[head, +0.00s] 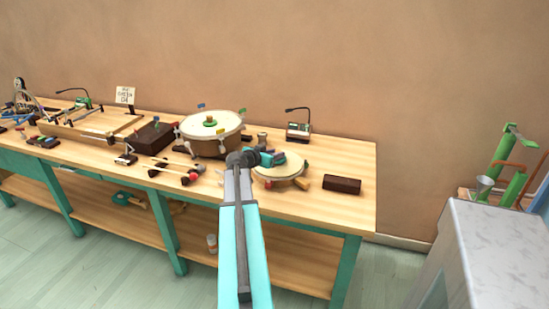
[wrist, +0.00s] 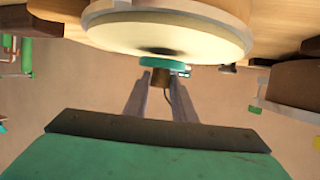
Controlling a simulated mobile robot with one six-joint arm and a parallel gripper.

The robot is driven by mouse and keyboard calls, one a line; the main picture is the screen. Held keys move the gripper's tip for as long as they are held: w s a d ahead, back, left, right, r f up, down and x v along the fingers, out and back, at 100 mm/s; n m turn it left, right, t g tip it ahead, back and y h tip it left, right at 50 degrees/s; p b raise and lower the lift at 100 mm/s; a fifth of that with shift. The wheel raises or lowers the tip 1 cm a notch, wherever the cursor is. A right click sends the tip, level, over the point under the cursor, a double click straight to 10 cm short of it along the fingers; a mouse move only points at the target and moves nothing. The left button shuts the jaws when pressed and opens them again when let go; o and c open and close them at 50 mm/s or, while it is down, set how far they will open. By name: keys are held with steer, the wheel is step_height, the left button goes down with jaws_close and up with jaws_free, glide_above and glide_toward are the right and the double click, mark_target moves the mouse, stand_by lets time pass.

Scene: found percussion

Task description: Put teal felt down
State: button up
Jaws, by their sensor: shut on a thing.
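The teal felt (wrist: 165,62) shows in the wrist view as a flat disc with a short brown stem (wrist: 161,78) behind it. My gripper (wrist: 161,84) is shut on that stem, one finger on each side. The disc faces the cream skin of a small round drum (wrist: 165,32), with a dark shadow on the skin right beside it. I cannot tell whether felt and skin touch. In the head view my gripper (head: 274,158) is over the small drum (head: 277,174), near the right end of the bench. I cannot make out the felt separately there.
A larger drum (head: 210,146) stands left of my gripper on the wooden bench (head: 230,190). A dark brown block (head: 342,184) lies to the right, and a device with a bent stalk (head: 298,131) stands behind. Mallets with red ends (head: 194,176) lie left. Bare wood shows around the block.

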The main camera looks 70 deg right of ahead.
steer(key=shift+f, duration=0.55)
steer(key=shift+f, duration=0.15)
steer(key=o, duration=1)
steer(key=shift+r, duration=0.2)
steer(key=b+v, duration=0.1)
steer(key=v, duration=1.1)
steer(key=shift+b, duration=0.35)
